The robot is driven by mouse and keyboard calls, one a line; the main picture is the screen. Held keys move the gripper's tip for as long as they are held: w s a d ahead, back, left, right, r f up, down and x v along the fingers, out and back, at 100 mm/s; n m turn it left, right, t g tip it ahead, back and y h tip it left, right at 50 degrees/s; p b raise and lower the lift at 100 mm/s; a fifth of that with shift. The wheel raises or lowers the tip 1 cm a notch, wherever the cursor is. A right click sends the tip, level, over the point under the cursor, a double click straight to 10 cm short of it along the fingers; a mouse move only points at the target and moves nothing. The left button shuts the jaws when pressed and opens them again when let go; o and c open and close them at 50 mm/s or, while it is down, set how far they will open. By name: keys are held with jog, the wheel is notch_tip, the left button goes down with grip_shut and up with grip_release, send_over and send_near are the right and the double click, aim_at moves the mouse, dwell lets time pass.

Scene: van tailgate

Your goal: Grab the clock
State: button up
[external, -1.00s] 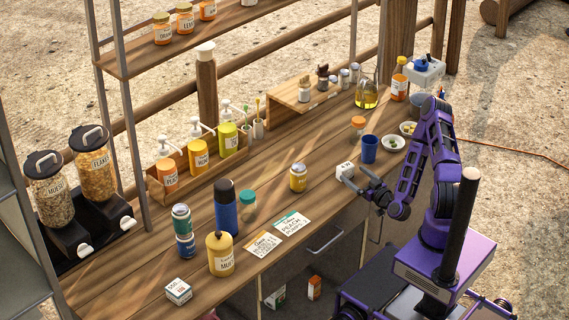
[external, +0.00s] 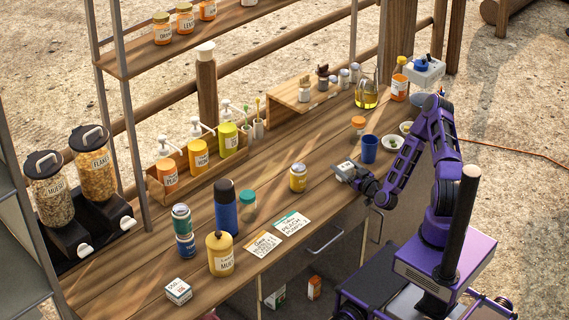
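The clock is a small white block with dark marks on its face (external: 344,167). It is near the front edge of the wooden counter, left of the blue cup. My gripper (external: 347,171) is right at the clock, with its dark fingers close around or beside it and partly covering it. The fingers are too small and overlapped to show whether they press on the clock. I cannot tell whether the clock rests on the counter or is slightly raised.
A blue cup (external: 369,149) and small bowls (external: 393,142) stand close by on the right. A yellow-labelled jar (external: 298,177) stands to the left. Two cards (external: 291,223) lie near the front edge. The counter (external: 325,205) is bare between jar and clock.

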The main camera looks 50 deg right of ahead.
jog(key=c, duration=0.7)
jog(key=shift+c, duration=0.2)
